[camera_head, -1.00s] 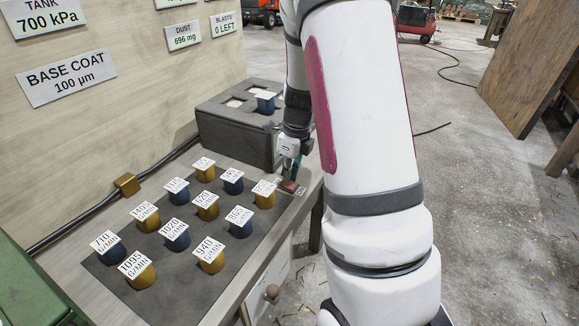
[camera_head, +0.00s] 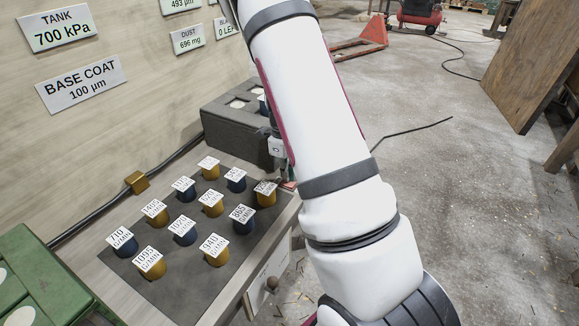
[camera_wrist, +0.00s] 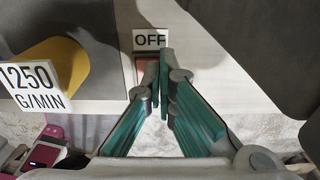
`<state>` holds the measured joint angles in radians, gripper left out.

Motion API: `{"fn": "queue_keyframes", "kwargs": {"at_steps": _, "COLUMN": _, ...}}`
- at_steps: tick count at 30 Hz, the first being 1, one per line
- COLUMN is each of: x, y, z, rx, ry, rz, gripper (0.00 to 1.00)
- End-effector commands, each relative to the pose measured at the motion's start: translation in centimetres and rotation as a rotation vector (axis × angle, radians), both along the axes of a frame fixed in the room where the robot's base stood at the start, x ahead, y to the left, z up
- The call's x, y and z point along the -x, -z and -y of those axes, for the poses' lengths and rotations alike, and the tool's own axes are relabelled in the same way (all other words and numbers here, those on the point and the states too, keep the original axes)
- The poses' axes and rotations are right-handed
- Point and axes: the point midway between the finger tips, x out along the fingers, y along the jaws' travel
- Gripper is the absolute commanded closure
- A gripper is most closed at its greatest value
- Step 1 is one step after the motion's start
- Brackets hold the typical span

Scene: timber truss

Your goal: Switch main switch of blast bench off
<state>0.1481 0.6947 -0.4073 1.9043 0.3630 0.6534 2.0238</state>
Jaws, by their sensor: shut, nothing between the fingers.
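The main switch (camera_wrist: 146,72) is a small red piece set in the bench edge, with a white plate reading OFF (camera_wrist: 150,40) beside it in the wrist view. In the head view a sliver of red (camera_head: 289,185) shows beside my arm. My gripper (camera_wrist: 161,78) is shut and empty, its green fingers meeting in a point at the switch and covering part of it. I cannot tell whether they touch it. In the head view my arm hides most of the gripper. The blast bench (camera_head: 250,255) has a dark mat (camera_head: 195,262) on top.
Several blue and ochre cups with G/MIN tags stand on the mat; the 1250 cup (camera_wrist: 75,65) is close to my gripper in the wrist view. A dark grey block (camera_head: 235,140) with recesses stands behind. A green case (camera_head: 40,285) is at lower left. Floor at right is mostly open.

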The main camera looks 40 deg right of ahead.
Motion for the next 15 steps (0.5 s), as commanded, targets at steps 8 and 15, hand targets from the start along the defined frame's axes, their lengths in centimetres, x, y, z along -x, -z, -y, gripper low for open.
{"fn": "queue_keyframes", "kwargs": {"at_steps": 8, "x": -0.12, "y": 0.75, "z": -0.27, "rx": 0.009, "ry": 0.000, "rz": -0.030, "gripper": 1.00}}
{"fn": "queue_keyframes", "kwargs": {"at_steps": 15, "x": -0.21, "y": 0.87, "z": -0.35, "rx": 0.008, "ry": 0.000, "rz": -0.027, "gripper": 1.00}}
